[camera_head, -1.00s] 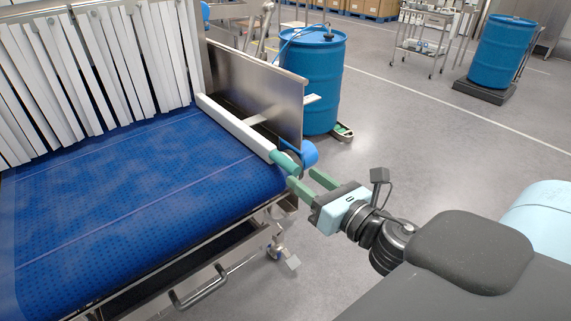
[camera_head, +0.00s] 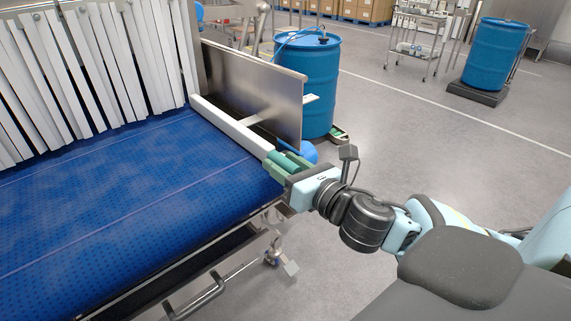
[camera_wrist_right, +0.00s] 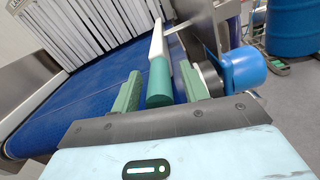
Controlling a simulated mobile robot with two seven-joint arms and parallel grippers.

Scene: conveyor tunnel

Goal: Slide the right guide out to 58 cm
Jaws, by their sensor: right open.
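The right guide (camera_head: 232,126) is a long white rail along the right side of the blue belt (camera_head: 130,190), with a green grip (camera_head: 284,161) on its near end. In the right wrist view the green grip (camera_wrist_right: 159,82) lies between my right gripper's two green fingers. My right gripper (camera_head: 283,164) is open around the grip, with a gap on both sides in the wrist view (camera_wrist_right: 161,90). My left gripper is not in view. No scale is readable.
A metal side plate (camera_head: 262,88) stands right of the guide. White strip curtains (camera_head: 90,70) hang over the belt. A blue drum (camera_head: 308,85) stands on the floor behind.

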